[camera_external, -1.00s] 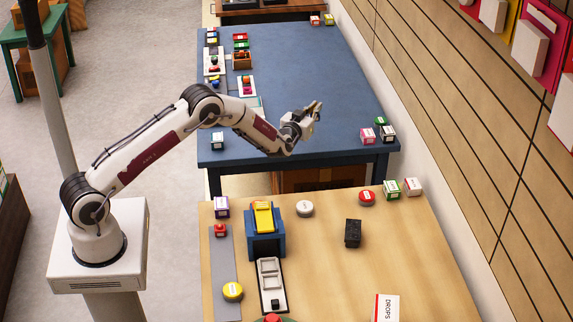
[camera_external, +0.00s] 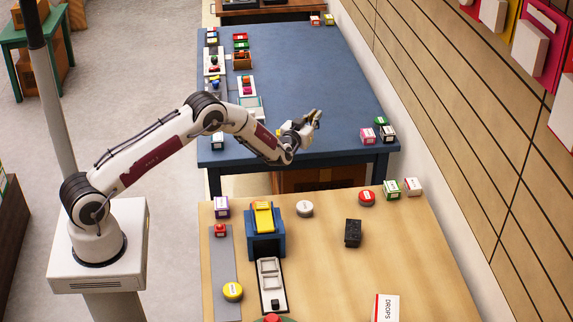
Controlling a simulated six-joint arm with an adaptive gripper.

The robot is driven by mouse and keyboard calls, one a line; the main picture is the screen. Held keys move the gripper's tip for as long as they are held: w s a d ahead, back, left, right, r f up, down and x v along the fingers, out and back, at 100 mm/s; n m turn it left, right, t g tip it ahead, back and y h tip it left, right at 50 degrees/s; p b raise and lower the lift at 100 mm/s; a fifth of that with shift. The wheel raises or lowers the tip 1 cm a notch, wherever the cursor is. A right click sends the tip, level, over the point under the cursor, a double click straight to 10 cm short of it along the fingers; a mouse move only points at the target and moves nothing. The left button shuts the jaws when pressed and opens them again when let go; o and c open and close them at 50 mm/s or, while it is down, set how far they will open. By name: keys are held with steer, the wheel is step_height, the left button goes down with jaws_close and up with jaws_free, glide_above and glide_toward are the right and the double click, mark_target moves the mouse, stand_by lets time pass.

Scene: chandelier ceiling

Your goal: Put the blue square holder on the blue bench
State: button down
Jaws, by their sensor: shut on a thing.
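The blue bench (camera_external: 315,75) is the long blue table in the upper middle of the external view. My gripper (camera_external: 316,115) is above its front part, right of centre, pointing up and to the right in the picture. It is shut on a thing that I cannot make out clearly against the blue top. I cannot identify the blue square holder with certainty. A blue block-like stand (camera_external: 266,246) with a yellow piece (camera_external: 263,217) on it is on the wooden table in front.
The wooden table (camera_external: 330,275) holds a black block (camera_external: 353,233), round buttons and small labelled boxes. On the blue bench, trays and coloured items line the left side, a small box (camera_external: 218,141) is at the front left, and several boxes (camera_external: 368,135) are at the front right. Its middle is clear.

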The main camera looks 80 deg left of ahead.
steer(key=shift+f, duration=1.45)
steer(key=shift+f, duration=1.9)
steer(key=shift+f, duration=0.15)
steer(key=c, duration=2.2)
jaws_free()
steer(key=shift+r, duration=0.2)
steer(key=shift+s+d, duration=0.1)
steer(key=shift+v, duration=3.6)
